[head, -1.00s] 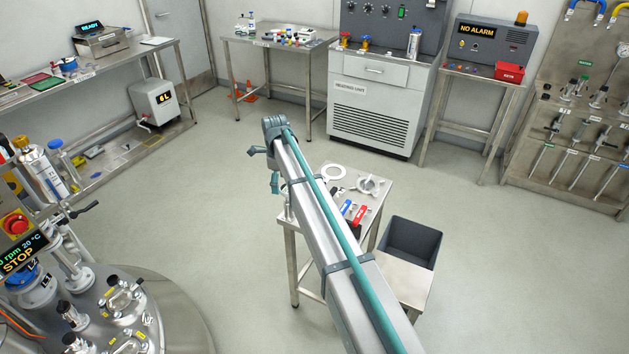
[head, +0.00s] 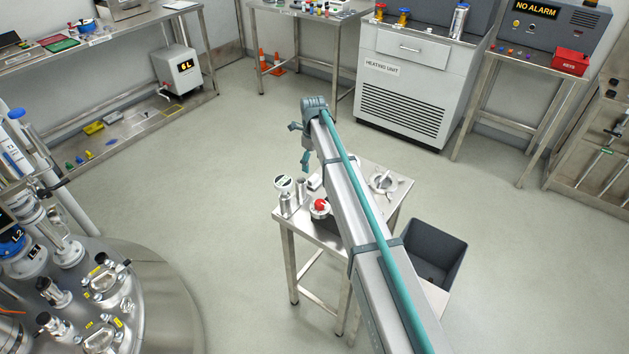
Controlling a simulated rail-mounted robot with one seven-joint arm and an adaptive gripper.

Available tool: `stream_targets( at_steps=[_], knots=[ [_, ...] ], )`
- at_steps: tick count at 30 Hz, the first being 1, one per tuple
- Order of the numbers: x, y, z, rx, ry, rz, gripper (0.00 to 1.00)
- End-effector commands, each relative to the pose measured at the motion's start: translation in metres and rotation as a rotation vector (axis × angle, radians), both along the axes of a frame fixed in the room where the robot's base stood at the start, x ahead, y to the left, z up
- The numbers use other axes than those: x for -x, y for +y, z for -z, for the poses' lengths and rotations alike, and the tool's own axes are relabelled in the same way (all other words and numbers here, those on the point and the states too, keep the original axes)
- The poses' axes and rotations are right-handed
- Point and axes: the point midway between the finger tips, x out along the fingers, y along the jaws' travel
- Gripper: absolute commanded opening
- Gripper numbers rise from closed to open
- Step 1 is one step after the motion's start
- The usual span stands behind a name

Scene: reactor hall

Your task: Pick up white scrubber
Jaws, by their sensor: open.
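I cannot pick out a white scrubber for certain. A small white block (head: 315,183) lies on the small steel table (head: 345,166), behind the metal fittings; it is too small to identify. My gripper (head: 300,145) is at the far end of my long arm, above the back left of this table. Its teal fingers are apart, and nothing shows between them. My arm hides much of the table's middle and right.
A round gauge (head: 284,184), a red-topped fitting (head: 320,207) and a clamp ring (head: 384,182) are on the small table. A dark grey bin (head: 436,248) stands at its right. A steel vessel (head: 165,290) is at lower left. Open floor lies between.

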Motion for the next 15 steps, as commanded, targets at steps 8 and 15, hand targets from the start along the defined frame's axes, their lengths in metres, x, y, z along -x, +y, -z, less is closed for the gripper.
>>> stream_targets(
  at_steps=[8,15],
  knots=[
    [0.000,0.000,0.025,0.000,0.000,0.000,0.81],
    [0.000,0.000,0.044,0.000,0.001,0.000,0.81]
  ],
)
